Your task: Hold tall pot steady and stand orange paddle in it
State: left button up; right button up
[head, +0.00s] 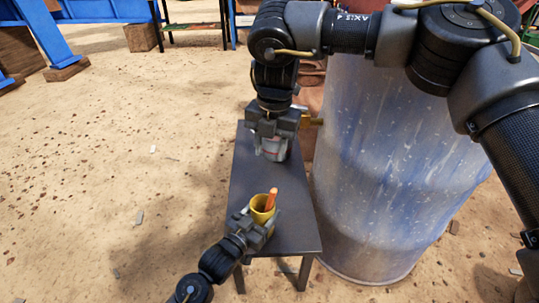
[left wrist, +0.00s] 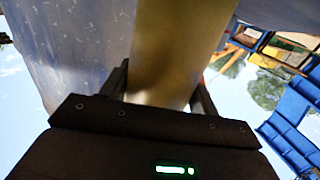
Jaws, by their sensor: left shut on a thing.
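The yellow tall pot (head: 263,206) stands at the near part of the dark table. My left gripper (head: 256,222) is shut on it from the near left side. In the left wrist view the pot's blurred yellow wall (left wrist: 178,55) fills the space between the two fingers. The orange paddle (head: 271,199) is in the pot, tilted a little, with its upper end above the rim. Its lower end is hidden inside the pot. My right gripper (head: 271,140) points down farther back over the table, apart from the paddle. Its fingertips are hard to make out.
A grey can-like thing with red marks (head: 274,150) is at the right gripper, partly hidden. The narrow dark table (head: 243,178) has bare top between it and the pot. A large blue-white drum (head: 385,175) stands close on the right. Sandy ground (head: 110,180) lies open on the left.

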dwell(0.4)
pick_arm(q)
jog(key=o, duration=1.1)
jog(key=v, duration=1.2)
